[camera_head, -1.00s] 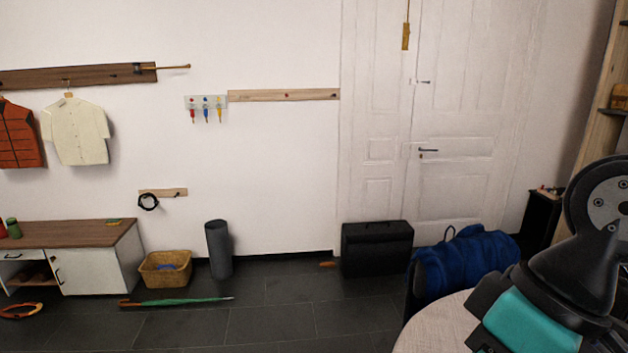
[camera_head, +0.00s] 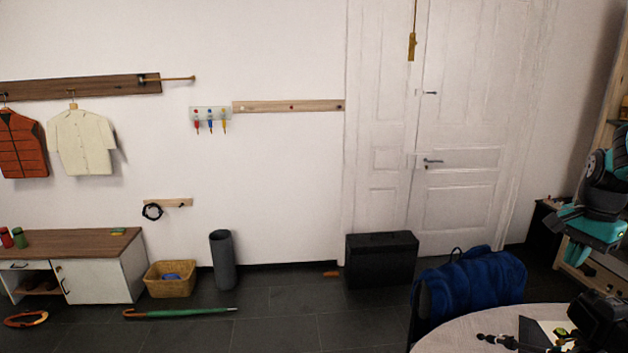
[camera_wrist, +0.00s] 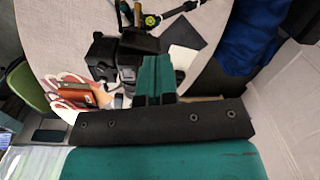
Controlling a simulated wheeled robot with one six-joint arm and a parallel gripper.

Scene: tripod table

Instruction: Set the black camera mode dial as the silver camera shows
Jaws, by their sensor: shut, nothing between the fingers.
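A black camera (camera_head: 598,318) stands on the round table (camera_head: 455,333) at the lower right of the head view, cut off by the picture edge. In the wrist view, dark camera-like bodies (camera_wrist: 103,55) sit on the table just beyond and left of my fingers. I cannot make out a mode dial or its setting, and I cannot pick out the silver camera. My gripper (camera_head: 577,260) hangs above and behind the table at the right of the head view. In the wrist view its teal fingers (camera_wrist: 156,75) are together and empty, apart from the objects below.
A small black tripod-like item (camera_head: 497,341) and a pale sheet (camera_head: 550,328) lie on the table. A red-brown item (camera_wrist: 76,98) lies at its left in the wrist view. A blue bag (camera_head: 470,288) is on a chair beside the table.

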